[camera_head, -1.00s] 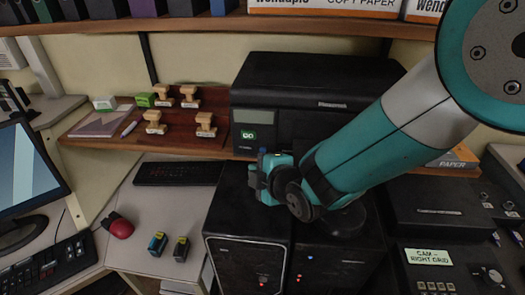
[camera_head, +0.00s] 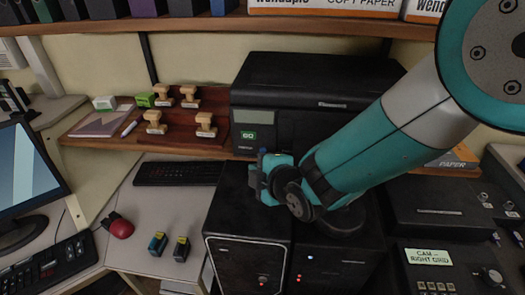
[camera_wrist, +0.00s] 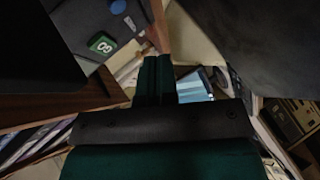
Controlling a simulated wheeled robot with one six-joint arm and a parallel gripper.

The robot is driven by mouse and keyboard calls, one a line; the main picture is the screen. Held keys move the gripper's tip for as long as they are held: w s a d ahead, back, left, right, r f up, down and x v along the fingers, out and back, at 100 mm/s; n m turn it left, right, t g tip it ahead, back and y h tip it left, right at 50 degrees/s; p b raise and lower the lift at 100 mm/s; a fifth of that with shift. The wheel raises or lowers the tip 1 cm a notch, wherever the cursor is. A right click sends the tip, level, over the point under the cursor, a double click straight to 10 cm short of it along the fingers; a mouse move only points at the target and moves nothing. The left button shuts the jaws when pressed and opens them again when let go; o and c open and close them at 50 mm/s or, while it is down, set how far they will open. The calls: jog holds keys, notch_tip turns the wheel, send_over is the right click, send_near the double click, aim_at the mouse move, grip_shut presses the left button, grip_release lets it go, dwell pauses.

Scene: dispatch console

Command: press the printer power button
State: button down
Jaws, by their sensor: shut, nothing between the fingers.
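The black printer (camera_head: 315,72) stands on the wooden shelf at the back middle in the head view. A green logo (camera_head: 248,135) marks the left of its front. I cannot tell for certain which of these is the power button. My gripper (camera_wrist: 158,70) is shut and empty, pointing past the printer front and apart from the buttons. In the head view my wrist hides the printer's lower front.
Two black computer towers (camera_head: 248,215) stand below my gripper. Wooden stamps (camera_head: 155,121) sit on a board (camera_head: 95,128) to the left. A black keyboard (camera_head: 178,173) lies left of the towers. A black control box (camera_head: 440,210) is at the right.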

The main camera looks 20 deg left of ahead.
aim_at(263, 150)
dwell(0.3)
jog(key=s+p, duration=0.1)
jog(key=p, duration=0.2)
jog(key=s+p, duration=0.2)
jog(key=p, duration=0.2)
jog(key=s+d+p, duration=0.1)
jog(key=p, duration=0.2)
jog(key=shift+s+f, duration=0.25)
jog(key=shift+s, duration=0.15)
jog(key=shift+w, duration=0.15)
jog(key=w, duration=0.2)
jog(key=w+a, duration=0.1)
jog(key=w, duration=0.4)
jog(key=shift+a+f, duration=0.2)
jog(key=shift+a, duration=0.15)
jog(key=shift+w+a+r+b, duration=0.15)
jog(key=shift+w+r+b, duration=0.05)
jog(key=shift+w+b, duration=0.45)
